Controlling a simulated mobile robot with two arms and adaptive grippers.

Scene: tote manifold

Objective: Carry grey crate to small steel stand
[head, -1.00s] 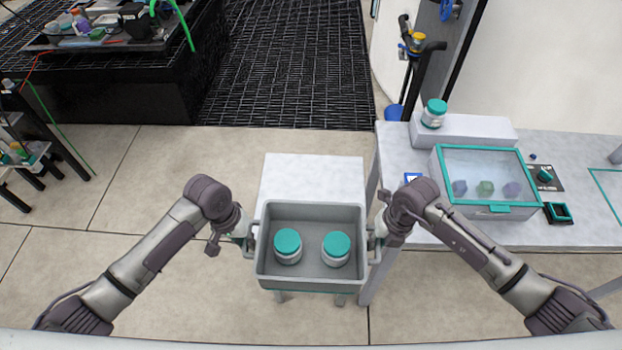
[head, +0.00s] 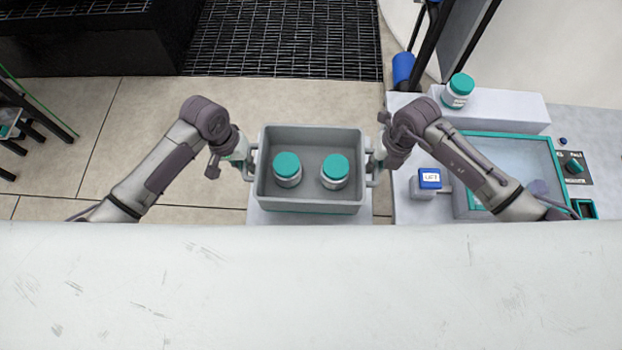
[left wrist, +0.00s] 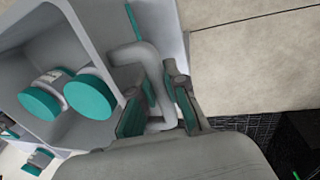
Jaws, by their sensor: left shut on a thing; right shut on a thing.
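The grey crate (head: 311,207) is level in front of me, with two white jars with teal lids, a left jar (head: 287,170) and a right jar (head: 334,172), upright inside. My left gripper (head: 247,160) is shut on its left handle; the left wrist view shows the handle (left wrist: 152,75) between the fingers (left wrist: 157,105). My right gripper (head: 374,162) is shut on the right handle. The small steel stand (head: 262,215) is mostly hidden under the crate; its pale top shows along the crate's near side. I cannot tell whether crate and stand touch.
To the right is a bench (head: 405,205) with a blue LIFT button (head: 429,178), a teal-framed clear-lidded case (head: 505,140) and another jar (head: 459,91) on a raised block. A dark grated platform (head: 285,40) lies beyond. Tiled floor (head: 140,120) is free at left.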

